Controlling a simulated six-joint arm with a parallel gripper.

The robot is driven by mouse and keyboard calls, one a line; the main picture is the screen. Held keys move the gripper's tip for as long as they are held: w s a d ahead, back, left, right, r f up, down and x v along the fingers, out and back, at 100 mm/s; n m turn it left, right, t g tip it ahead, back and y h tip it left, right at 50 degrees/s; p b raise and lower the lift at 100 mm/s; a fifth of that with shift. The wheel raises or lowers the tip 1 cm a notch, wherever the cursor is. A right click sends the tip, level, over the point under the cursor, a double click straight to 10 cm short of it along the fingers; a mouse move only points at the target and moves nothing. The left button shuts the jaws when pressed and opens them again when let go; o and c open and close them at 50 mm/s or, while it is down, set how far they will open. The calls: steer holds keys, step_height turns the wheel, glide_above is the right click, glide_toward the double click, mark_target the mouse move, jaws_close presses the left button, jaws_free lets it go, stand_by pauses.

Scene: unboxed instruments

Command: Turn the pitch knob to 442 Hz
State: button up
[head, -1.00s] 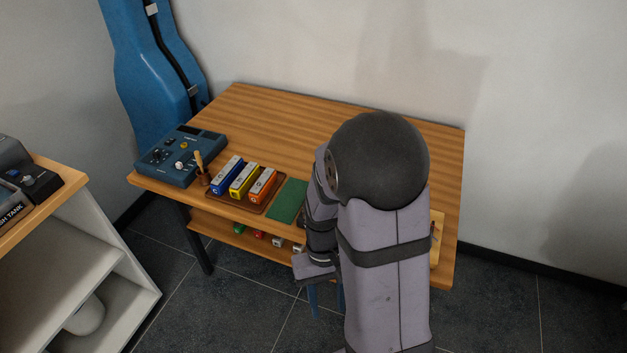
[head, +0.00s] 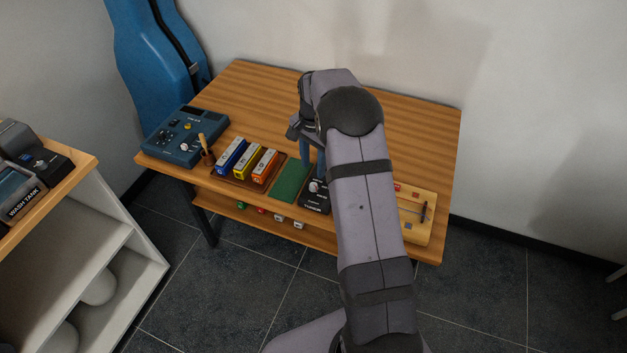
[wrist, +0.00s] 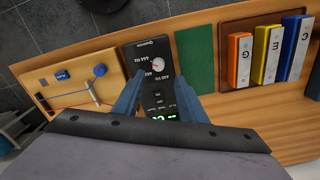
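A black tuner box (head: 318,200) stands on the table's front part, partly covered by my arm in the head view. In the wrist view, the box (wrist: 152,50) carries a round pitch knob (wrist: 157,65) with a pale top and small Hz labels around it; its exact setting is too small to tell. A lit green display (wrist: 163,114) is partly hidden by the gripper body. My gripper (head: 313,162) is open and empty, with blue fingers pointing down above the tuner. In the wrist view, the fingers of my gripper (wrist: 162,66) stand apart on either side of the box.
A green mat (head: 290,182) and a brown tray (head: 262,184) with coloured blocks lie left of the tuner. A blue console (head: 170,152) is farther left. A wooden board (head: 420,225) with a cord is on the right. The table's back is clear.

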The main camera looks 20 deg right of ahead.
mark_target(313, 184)
steer(key=shift+s+m, duration=0.2)
steer(key=shift+m, duration=0.7)
steer(key=shift+f, duration=0.1)
steer(key=shift+f+p, duration=1.4)
steer(key=shift+f, duration=2.2)
jaws_close()
